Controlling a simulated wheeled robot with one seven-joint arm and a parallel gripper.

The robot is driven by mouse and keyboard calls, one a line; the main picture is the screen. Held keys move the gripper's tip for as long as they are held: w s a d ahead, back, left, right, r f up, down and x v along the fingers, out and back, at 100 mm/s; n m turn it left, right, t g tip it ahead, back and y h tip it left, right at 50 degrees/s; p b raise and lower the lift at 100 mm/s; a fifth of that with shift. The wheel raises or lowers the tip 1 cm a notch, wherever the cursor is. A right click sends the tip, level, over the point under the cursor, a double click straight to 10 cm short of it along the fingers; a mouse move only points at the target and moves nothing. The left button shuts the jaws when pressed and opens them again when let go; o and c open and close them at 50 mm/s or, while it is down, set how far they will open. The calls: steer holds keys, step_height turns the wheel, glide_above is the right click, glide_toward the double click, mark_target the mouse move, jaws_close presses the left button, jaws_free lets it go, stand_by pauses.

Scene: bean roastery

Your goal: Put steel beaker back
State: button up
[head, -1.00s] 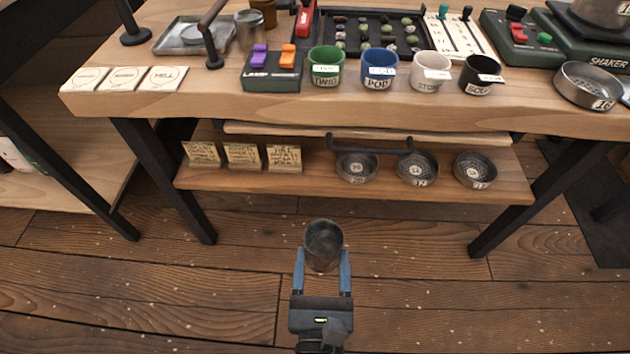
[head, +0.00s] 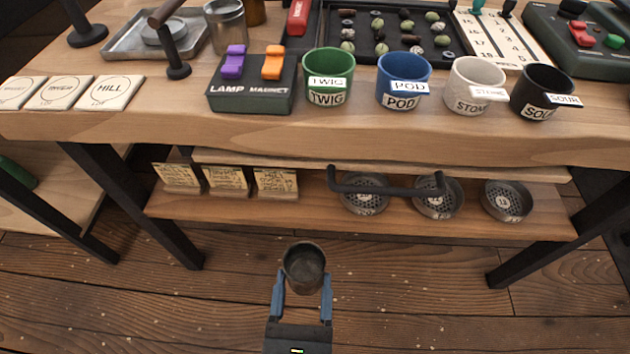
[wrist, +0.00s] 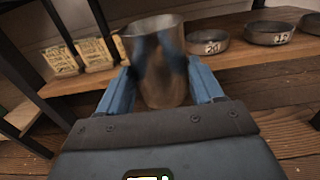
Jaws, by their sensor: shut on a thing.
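The steel beaker (head: 304,268) is a grey metal cup, held upright with its open mouth showing. My gripper (head: 303,287) is shut on it, one blue finger on each side. In the wrist view the beaker (wrist: 158,62) stands between the two blue fingers (wrist: 160,92). It is in front of the bench and lower than the bench top, over the floor. The inside of the beaker looks dark, and I cannot tell whether it holds anything. Another steel vessel (head: 226,28) stands on the bench top at the back left, beside a metal tray (head: 125,40).
Four cups, including the green TWIG cup (head: 328,82), line the bench's front edge (head: 400,140). A switch box (head: 250,92) and the HILL tile (head: 110,92) stand left of them. The lower shelf (head: 300,212) holds note cards and sieves (head: 438,198). A black handle (head: 385,188) juts out.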

mark_target(307, 263)
steer(key=w+b, duration=0.1)
steer(key=w, duration=0.5)
steer(key=w+b, duration=0.1)
steer(key=w, duration=0.5)
steer(key=w+b, duration=0.1)
steer(key=w, duration=0.5)
steer(key=shift+w+d, duration=0.3)
steer(key=shift+w, duration=0.1)
steer(key=shift+f+b, duration=1.1)
steer(key=shift+f, duration=0.6)
steer(key=shift+f, duration=0.15)
steer(key=o, duration=1.2)
steer(key=shift+r, duration=0.2)
steer(key=s+p, duration=0.1)
steer(key=s, duration=0.5)
steer(key=s+p, duration=0.2)
steer(key=s, duration=0.4)
steer(key=shift+a+f, duration=0.1)
steer(key=shift+a, duration=0.1)
